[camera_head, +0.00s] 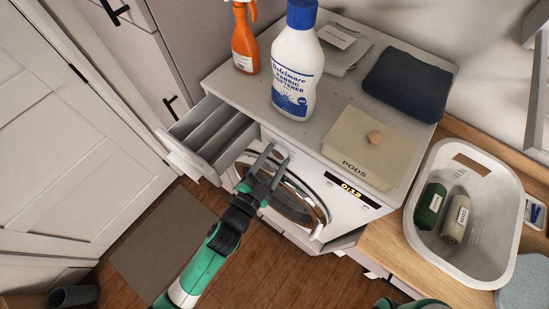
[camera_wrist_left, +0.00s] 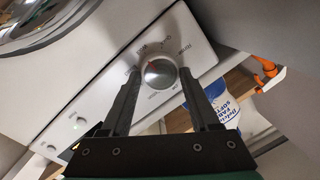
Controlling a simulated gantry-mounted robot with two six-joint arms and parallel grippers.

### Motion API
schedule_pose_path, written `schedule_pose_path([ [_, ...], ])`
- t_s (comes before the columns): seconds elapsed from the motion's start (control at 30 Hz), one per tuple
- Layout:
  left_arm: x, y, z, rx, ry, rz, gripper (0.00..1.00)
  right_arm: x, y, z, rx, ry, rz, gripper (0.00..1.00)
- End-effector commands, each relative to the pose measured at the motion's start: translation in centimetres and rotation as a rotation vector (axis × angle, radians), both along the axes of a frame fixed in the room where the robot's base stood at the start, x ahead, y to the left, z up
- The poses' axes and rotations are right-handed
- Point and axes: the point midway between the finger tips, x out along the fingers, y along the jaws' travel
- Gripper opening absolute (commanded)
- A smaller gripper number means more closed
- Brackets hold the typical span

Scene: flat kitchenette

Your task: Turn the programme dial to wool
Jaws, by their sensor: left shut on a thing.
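The programme dial (camera_wrist_left: 160,73) is a round silver knob on the white panel of the washing machine (camera_head: 345,205). It shows in the left wrist view, with small labels around it that are too small to read surely. My left gripper (camera_head: 275,158) reaches the panel below the open drawer. In the left wrist view its two fingers (camera_wrist_left: 160,82) stand on either side of the dial and are shut on it. In the head view the fingers hide most of the dial. My right gripper is not in view.
The detergent drawer (camera_head: 190,158) is pulled out beside my left gripper. The round door (camera_head: 295,200) is below it. A softener bottle (camera_head: 297,70), an orange spray bottle (camera_head: 245,45), a pods box (camera_head: 368,150) and folded cloths (camera_head: 408,82) stand on top. A white basket (camera_head: 422,245) is at right.

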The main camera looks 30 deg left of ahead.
Motion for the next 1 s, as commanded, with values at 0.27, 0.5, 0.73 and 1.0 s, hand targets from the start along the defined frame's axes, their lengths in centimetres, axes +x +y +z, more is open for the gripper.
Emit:
schedule_pose_path([
  [0.27,0.0,0.0,0.1,-0.001,-0.001,-0.001,0.92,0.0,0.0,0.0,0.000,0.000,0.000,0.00],
  [0.5,-0.2,0.0,0.0,-0.001,0.000,0.000,0.92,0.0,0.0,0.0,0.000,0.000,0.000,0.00],
  [0.73,-3.7,0.2,-0.3,0.000,0.003,-0.001,0.92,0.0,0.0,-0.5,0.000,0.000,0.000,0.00],
  [1.0,-9.8,0.6,-0.4,-0.001,0.001,-0.003,0.92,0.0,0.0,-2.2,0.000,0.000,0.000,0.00],
])
